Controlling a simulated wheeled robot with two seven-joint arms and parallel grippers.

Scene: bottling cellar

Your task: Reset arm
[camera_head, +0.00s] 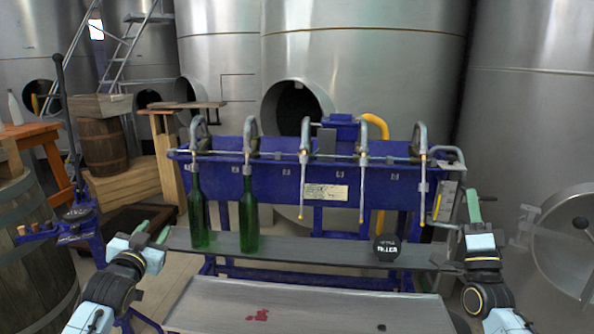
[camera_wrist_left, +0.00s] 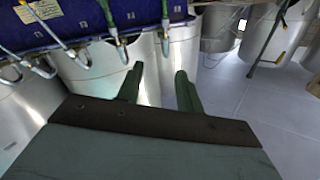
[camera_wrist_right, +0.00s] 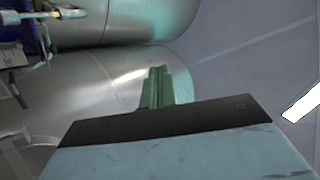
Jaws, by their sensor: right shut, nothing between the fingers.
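My left gripper (camera_head: 153,230) is at the left, beside the end of the filler's shelf. In the left wrist view its two green fingers (camera_wrist_left: 159,72) stand apart with nothing between them. My right gripper (camera_head: 474,204) is at the right, beyond the other end of the shelf. In the right wrist view its fingers (camera_wrist_right: 157,75) are together and empty. Both grippers are clear of the bottles.
Two green bottles (camera_head: 198,215) (camera_head: 248,215) stand upright on the dark shelf (camera_head: 320,246) under the left spouts of the blue filler (camera_head: 285,178). A black round piece (camera_head: 387,248) is at the shelf's right. A pale surface (camera_head: 310,308) lies in front; barrels and tanks surround.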

